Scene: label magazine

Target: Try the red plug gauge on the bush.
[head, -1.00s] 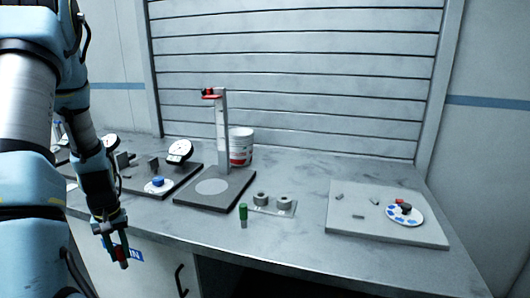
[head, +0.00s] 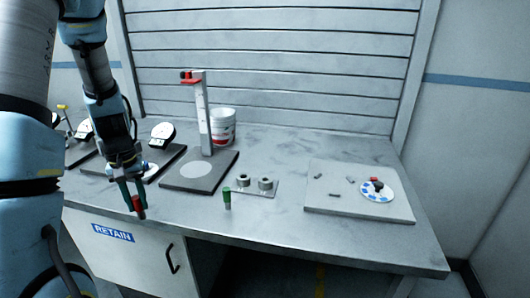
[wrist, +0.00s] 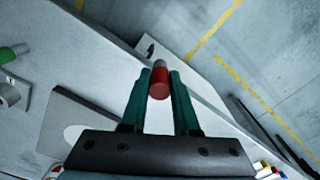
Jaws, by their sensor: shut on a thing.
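The red plug gauge (head: 138,204) is clasped between the dark green fingers of my gripper (head: 131,188), near the bench's front edge at left. In the wrist view the red plug gauge (wrist: 159,88), with a grey end, sits between the fingertips (wrist: 160,76). Two grey ring-shaped bushes, a left one (head: 242,180) and a right one (head: 265,183), sit on a small plate to the right of my gripper, apart from the gauge. A green-topped plug gauge (head: 227,196) stands upright just in front of them. I cannot tell which ring is the task's bush.
A dark-based stand (head: 205,125) rises behind the bushes, with a white tub (head: 222,128) behind it. Dial instruments (head: 162,133) stand at left. Bench between bushes and board is clear.

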